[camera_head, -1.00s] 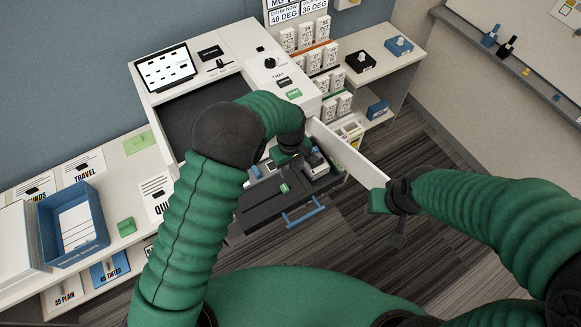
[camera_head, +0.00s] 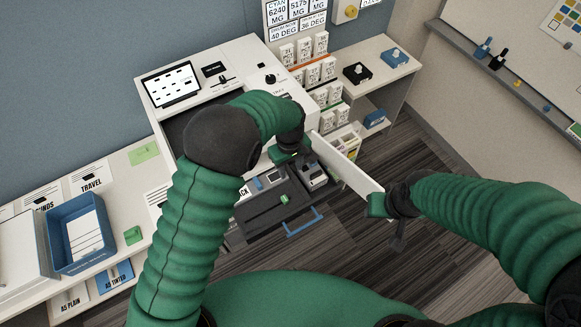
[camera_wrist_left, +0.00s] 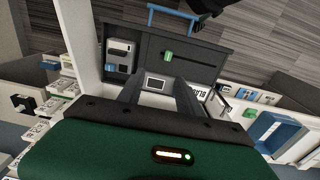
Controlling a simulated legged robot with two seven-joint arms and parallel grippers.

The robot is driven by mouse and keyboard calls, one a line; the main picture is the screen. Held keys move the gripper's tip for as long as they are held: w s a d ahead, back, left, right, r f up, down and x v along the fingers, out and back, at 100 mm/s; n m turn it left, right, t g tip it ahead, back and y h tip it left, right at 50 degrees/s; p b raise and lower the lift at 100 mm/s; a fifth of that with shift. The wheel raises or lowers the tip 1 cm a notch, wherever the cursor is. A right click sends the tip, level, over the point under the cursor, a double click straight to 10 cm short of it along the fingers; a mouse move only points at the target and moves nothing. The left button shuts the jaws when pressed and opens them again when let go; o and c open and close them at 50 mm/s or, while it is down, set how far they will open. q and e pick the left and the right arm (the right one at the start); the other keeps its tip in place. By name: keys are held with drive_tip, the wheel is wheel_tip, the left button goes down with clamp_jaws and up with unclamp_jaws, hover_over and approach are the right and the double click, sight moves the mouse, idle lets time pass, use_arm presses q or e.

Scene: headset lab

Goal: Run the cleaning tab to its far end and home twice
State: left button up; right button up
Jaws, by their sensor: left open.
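The cleaning tab appears to be the small green tab (camera_head: 284,199) on a slot in the dark pulled-out tray (camera_head: 262,219); it also shows in the left wrist view (camera_wrist_left: 167,56). The tray has a blue handle (camera_head: 304,222) at its front. My left gripper (camera_head: 284,156) is above the rear of the tray, apart from the tab. In the left wrist view its two fingers (camera_wrist_left: 158,95) are spread, with nothing between them held. My right gripper (camera_head: 392,222) is by the outer end of the open white door panel (camera_head: 346,163); its fingers are too dark to read.
The white printer body (camera_head: 240,57) with its screen (camera_head: 172,85) stands behind the tray. The door panel bounds the tray on the right. A grey-white block (camera_head: 313,175) sits at the tray's right rear. A blue bin (camera_head: 78,233) is on the left counter. Floor in front is open.

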use_arm(q)
drive_tip(key=shift+a+r, duration=0.2)
idle(0.3)
wheel_tip(320, 180, up, 17)
drive_tip(key=b, duration=0.5)
drive_tip(key=shift+f+b, duration=0.15)
drive_tip(key=shift+b, duration=0.15)
drive_tip(key=shift+a, duration=0.1)
